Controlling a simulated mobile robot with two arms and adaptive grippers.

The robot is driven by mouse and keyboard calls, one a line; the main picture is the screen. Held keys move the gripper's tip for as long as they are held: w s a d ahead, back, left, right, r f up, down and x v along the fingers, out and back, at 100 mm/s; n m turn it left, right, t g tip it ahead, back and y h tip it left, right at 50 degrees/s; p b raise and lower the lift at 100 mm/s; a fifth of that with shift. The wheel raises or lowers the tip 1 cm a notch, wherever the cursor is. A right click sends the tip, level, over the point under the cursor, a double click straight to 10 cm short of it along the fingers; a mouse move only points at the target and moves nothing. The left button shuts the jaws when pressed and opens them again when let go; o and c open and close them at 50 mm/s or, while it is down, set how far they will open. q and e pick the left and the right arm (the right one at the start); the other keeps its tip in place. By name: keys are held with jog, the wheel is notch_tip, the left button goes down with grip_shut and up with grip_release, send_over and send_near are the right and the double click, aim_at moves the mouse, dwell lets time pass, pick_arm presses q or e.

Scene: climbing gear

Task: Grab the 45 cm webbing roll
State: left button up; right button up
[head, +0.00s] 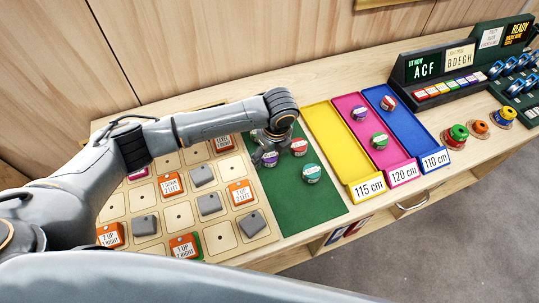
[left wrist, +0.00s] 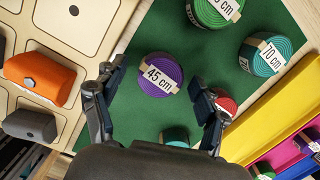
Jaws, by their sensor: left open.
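The 45 cm webbing roll (left wrist: 158,84) is purple with a white label and lies on the green mat (left wrist: 130,125) in the left wrist view. In the head view a purple roll (head: 270,159) shows just below my left gripper (head: 265,146), partly hidden by it. In the left wrist view my left gripper (left wrist: 158,88) is open, with one finger on each side of the 45 cm roll. The fingers look empty; I cannot tell how high they are above it. My right gripper is in neither view.
A red roll (head: 299,146) and a teal roll (head: 312,173) lie close by on the mat. A teal 70 cm roll (left wrist: 265,54) is also near. Yellow (head: 336,145), pink (head: 399,174) and blue (head: 408,133) trays stand to the right. A board with tiles (head: 255,224) lies left.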

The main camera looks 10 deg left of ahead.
pick_arm(q)
jog(key=c, duration=1.2)
jog(key=shift+c, duration=0.2)
jog(key=shift+r, duration=0.15)
